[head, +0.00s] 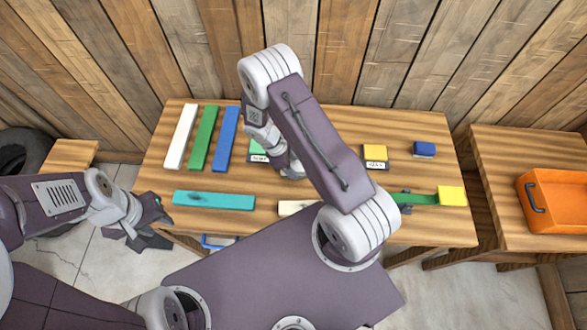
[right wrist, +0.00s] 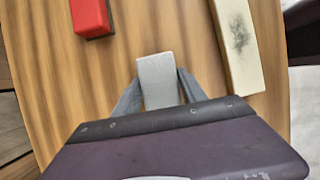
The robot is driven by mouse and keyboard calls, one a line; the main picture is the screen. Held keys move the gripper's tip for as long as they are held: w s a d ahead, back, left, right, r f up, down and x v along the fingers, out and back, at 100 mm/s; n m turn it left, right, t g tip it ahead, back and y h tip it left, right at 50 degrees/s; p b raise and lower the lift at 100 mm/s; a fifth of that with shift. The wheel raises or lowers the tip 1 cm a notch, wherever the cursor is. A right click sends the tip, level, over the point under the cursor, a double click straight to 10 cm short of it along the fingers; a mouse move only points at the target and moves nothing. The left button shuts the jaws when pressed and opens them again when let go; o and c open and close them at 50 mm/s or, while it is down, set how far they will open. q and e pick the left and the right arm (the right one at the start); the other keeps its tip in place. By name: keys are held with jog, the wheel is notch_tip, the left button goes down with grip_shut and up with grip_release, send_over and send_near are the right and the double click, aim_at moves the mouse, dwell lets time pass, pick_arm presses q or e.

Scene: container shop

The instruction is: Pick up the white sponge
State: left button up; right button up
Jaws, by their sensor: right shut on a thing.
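The white sponge (right wrist: 156,72) shows in the right wrist view as a small pale block. My right gripper (right wrist: 160,80) is shut on it, one finger on each side. In the head view the sponge is hidden by my right arm, and the right gripper (head: 291,168) is mostly covered above the middle of the table. My left gripper (head: 153,224) is off the table's front left corner, empty, with its fingers apart.
The wooden table (head: 150,180) holds white (head: 180,137), green (head: 203,138), blue (head: 227,139) and teal (head: 213,200) strips. A stained cream strip (right wrist: 236,45) and a red block (right wrist: 91,16) lie near the right gripper. An orange crate (head: 553,232) stands on the right table.

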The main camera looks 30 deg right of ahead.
notch_tip(320, 180, up, 2)
jog(key=shift+w+r, duration=0.1)
jog(key=shift+r, duration=0.05)
jog(key=s+d+r+b, duration=0.2)
jog(key=s+d+r, duration=0.2)
jog(key=s, duration=0.7)
notch_tip(320, 180, up, 3)
jog(key=shift+d+f, duration=0.1)
jog(key=shift+d, duration=0.1)
jog(key=o, duration=0.7)
jog(key=c, duration=0.5)
jog(key=shift+s, duration=0.1)
jog(key=shift+c, duration=0.2)
